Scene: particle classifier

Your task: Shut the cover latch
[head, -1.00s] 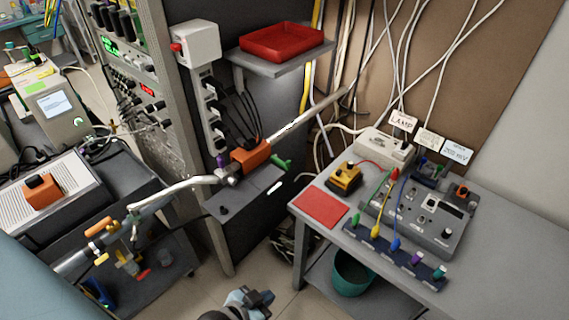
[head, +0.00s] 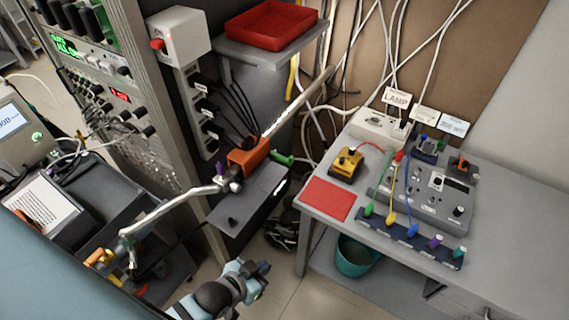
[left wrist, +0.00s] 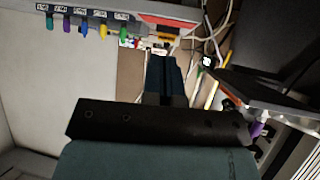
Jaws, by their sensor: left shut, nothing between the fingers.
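An orange clamp-like block (head: 249,157) sits on the long metal pipe (head: 180,203) at the side of the rack. A green handle (head: 283,160) sticks out to its right and a purple knob (head: 219,168) stands at its left; which part is the cover latch I cannot tell. A dark box (head: 247,195) with a small black knob lies just below the block. My left gripper (head: 262,270) is shut and empty, low in front of the dark box and apart from it. Its closed fingers (left wrist: 165,72) show in the left wrist view. My right gripper is out of view.
A grey bench (head: 290,198) at right carries a red mat (head: 327,198), a yellow device (head: 346,163) and a plug strip (head: 410,238). A teal bin (head: 355,256) stands below it. A red tray (head: 271,24) rests on a shelf. Floor between box and bench is partly clear.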

